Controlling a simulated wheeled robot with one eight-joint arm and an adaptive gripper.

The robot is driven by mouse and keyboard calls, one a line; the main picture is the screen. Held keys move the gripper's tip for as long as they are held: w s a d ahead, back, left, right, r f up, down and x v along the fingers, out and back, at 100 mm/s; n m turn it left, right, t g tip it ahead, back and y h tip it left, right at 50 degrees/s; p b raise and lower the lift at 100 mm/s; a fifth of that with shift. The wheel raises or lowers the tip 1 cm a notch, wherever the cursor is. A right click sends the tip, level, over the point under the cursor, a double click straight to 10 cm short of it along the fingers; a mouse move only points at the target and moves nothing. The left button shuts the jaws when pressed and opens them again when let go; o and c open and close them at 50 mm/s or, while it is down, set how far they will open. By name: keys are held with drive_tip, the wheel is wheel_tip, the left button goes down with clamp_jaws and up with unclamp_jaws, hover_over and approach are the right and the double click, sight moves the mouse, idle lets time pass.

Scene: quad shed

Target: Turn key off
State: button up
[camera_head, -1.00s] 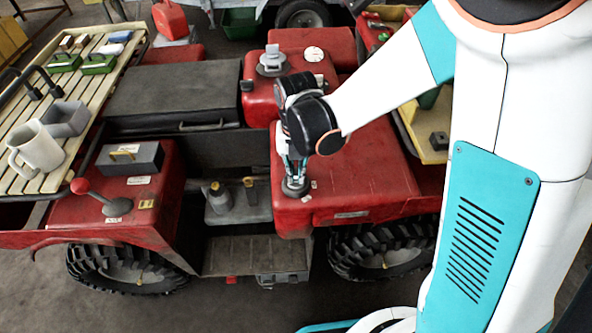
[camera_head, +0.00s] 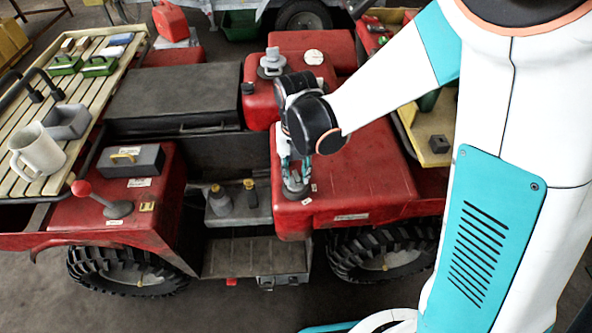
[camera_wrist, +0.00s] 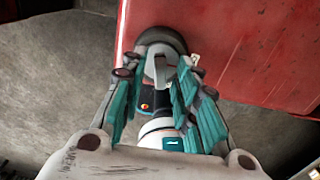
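The key (camera_wrist: 160,68) is a pale grey upright piece on a round dark base (camera_wrist: 160,40). The base (camera_head: 295,190) sits near the front left corner of the red body panel; the key itself is largely hidden by my gripper in the head view. My gripper (camera_head: 294,172) points down over it. In the wrist view my gripper's (camera_wrist: 160,72) teal fingers stand on either side of the key, with a gap between them. They look open around the key; contact on either side is not clear.
A grey-capped fitting (camera_head: 272,62) is on the red panel behind my gripper. A slatted rack (camera_head: 100,60) at left holds a mug (camera_head: 38,150) and boxes.

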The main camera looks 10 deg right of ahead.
drive_tip(key=shift+r+p, duration=2.3)
drive_tip(key=shift+r, duration=1.25)
